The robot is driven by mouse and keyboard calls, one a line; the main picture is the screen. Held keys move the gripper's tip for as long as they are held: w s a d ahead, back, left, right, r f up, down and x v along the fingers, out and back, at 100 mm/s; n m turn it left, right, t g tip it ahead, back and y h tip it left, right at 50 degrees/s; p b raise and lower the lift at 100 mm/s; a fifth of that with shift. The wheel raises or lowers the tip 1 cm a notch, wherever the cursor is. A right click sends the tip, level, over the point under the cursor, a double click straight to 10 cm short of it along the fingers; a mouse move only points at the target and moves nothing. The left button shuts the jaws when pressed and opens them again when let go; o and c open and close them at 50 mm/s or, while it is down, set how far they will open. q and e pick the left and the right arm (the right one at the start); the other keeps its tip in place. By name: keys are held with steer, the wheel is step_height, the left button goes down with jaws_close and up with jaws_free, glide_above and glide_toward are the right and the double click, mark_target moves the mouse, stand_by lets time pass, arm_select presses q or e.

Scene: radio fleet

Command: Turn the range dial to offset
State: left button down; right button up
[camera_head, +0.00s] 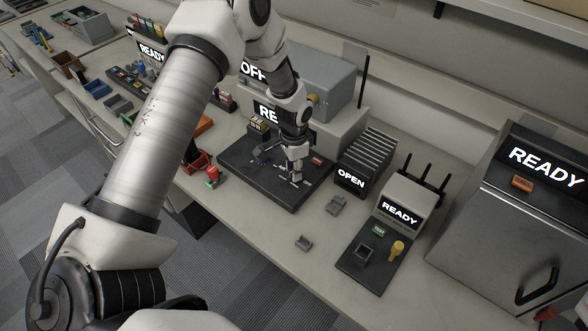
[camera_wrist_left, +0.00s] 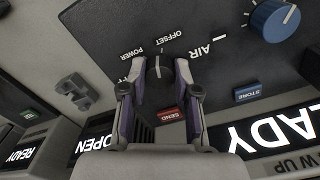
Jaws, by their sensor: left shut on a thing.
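The range dial (camera_wrist_left: 158,70) is a small dark round knob with a pale mark, on the dark radio panel (camera_wrist_left: 100,20). Printed words, OFFSET and AIR among them, stand around it. The mark points roughly up the wrist picture, but I cannot tell exactly which word it meets. My left gripper (camera_wrist_left: 160,66) is shut on the dial, with one finger on each side. In the head view my left gripper (camera_head: 296,179) reaches down onto the panel (camera_head: 240,176), and it hides the dial there. My right gripper is not in view.
Near the dial are a red SEND button (camera_wrist_left: 170,114), a blue STORE button (camera_wrist_left: 248,93) and a large blue knob (camera_wrist_left: 275,18). An OPEN rack (camera_head: 366,163) stands right of the panel. A READY tester (camera_head: 400,205) stands farther right.

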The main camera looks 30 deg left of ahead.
arm_select(q)
steer(key=shift+m, duration=1.3)
steer(key=c, duration=0.8)
jaws_free()
steer(key=shift+c, duration=0.2)
step_height(320, 180, up, 12)
